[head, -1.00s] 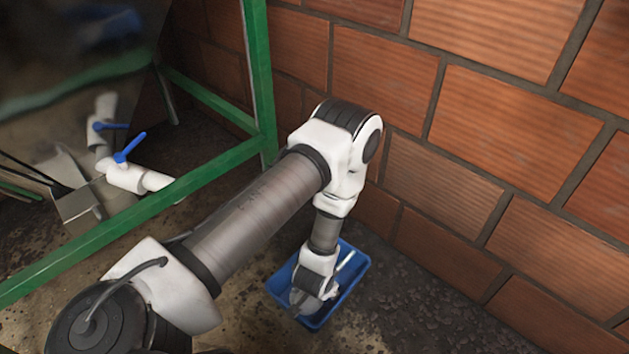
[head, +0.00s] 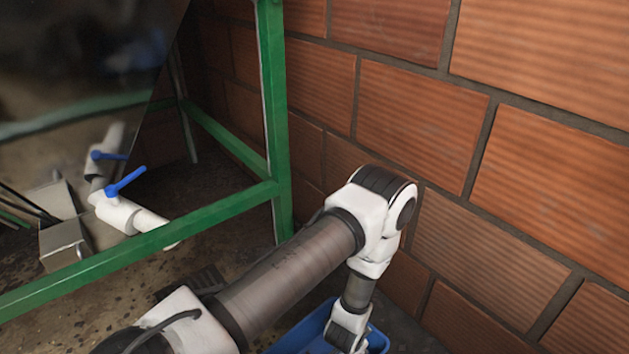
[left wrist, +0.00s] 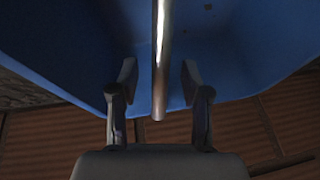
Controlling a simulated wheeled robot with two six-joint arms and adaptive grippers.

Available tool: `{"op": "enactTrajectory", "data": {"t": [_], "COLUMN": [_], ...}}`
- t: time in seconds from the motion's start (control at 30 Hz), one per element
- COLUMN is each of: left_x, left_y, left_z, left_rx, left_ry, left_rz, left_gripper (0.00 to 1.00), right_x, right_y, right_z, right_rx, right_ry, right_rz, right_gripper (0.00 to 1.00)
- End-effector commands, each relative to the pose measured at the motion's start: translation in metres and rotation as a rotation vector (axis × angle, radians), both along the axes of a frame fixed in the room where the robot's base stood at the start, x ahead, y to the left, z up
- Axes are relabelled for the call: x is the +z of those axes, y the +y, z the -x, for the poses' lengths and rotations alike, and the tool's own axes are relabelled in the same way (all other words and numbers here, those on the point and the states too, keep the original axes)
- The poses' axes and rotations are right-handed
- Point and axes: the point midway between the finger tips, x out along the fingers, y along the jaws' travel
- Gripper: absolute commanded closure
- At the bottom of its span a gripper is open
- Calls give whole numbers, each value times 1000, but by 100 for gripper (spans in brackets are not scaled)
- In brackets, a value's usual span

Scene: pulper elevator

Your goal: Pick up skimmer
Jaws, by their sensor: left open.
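A thin metal rod (left wrist: 161,60), which looks like the skimmer's handle, shows in the left wrist view. It runs from the top edge down between the fingers. The rest of it is out of that view. My left gripper (left wrist: 158,85) is open, with one finger on each side of the rod and a gap to both. A blue tray (head: 318,328) stands on the floor by the brick wall, and my left arm reaches down to it. Its inside also fills the upper left wrist view (left wrist: 70,45). The left fingers are hidden in the head view. My right gripper is not in view.
A brick wall (head: 410,115) rises close behind and right of the tray. A green metal frame (head: 274,120) stands to the left. A white pipe with a blue valve handle (head: 126,182) and a metal box (head: 64,243) are behind its lower bar.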

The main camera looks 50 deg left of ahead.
Motion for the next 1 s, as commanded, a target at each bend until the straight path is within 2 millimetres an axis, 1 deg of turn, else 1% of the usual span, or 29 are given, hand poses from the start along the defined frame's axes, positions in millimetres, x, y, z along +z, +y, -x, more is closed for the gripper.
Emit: {"op": "enactTrajectory", "data": {"t": [0.03, 0.27, 0.3, 0.4, 0.77, 0.87, 0.97, 1.0], "left_x": [-11, -9, -9, -9, -8, 2, 22, 33], "left_y": [1, 2, 2, 2, 2, 1, 1, 1], "left_z": [-3, -5, -5, -5, -5, -5, -5, -5], "left_rx": [1, 0, 0, 0, 0, 0, 0, 0], "left_ry": [-2, -1, -1, 0, 0, -1, -1, -1], "left_rz": [0, 0, 0, 0, 0, 0, 0, 0], "left_gripper": [52, 52, 67, 100, 100, 100, 100, 100], "right_x": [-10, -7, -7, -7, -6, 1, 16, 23], "right_y": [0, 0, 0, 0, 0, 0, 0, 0], "right_z": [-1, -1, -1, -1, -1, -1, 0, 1], "right_rx": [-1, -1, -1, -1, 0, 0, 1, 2], "right_ry": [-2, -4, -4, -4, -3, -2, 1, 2], "right_rz": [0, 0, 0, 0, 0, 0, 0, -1], "right_gripper": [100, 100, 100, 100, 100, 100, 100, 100]}}
